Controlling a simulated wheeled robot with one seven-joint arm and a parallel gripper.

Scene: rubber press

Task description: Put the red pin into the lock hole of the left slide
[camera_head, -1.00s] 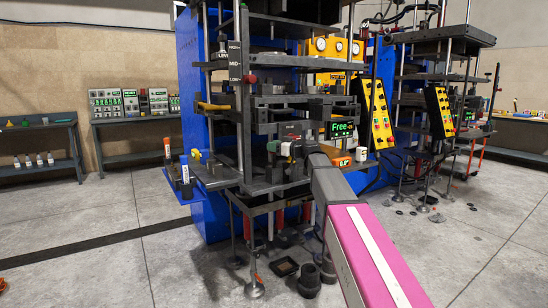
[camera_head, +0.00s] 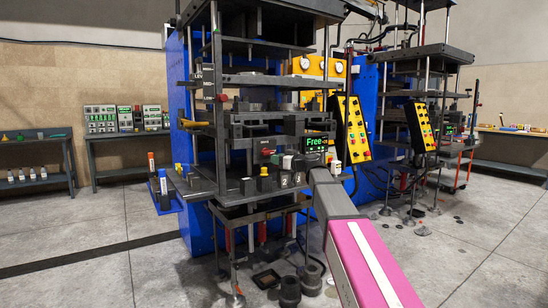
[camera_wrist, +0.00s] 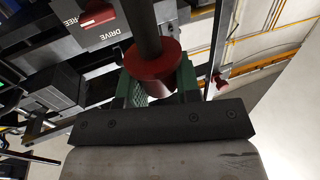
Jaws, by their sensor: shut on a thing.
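In the wrist view, my gripper (camera_wrist: 160,84) is shut around the red pin. The red pin (camera_wrist: 151,69) has a wide red collar and a thick dark shaft that runs up the picture, away from my gripper. Green pads stand on either side of the collar. In the head view, the end of my arm is in front of the near press (camera_head: 228,187), at its lower front; the pin cannot be made out there. I cannot tell the left slide or its lock hole in either view. The pin tip lies beyond the wrist picture.
A grey block marked DRIVE and FREE (camera_wrist: 98,35) with a red part is close to the pin shaft. A dark box (camera_wrist: 55,88) is at left. Open floor lies at left.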

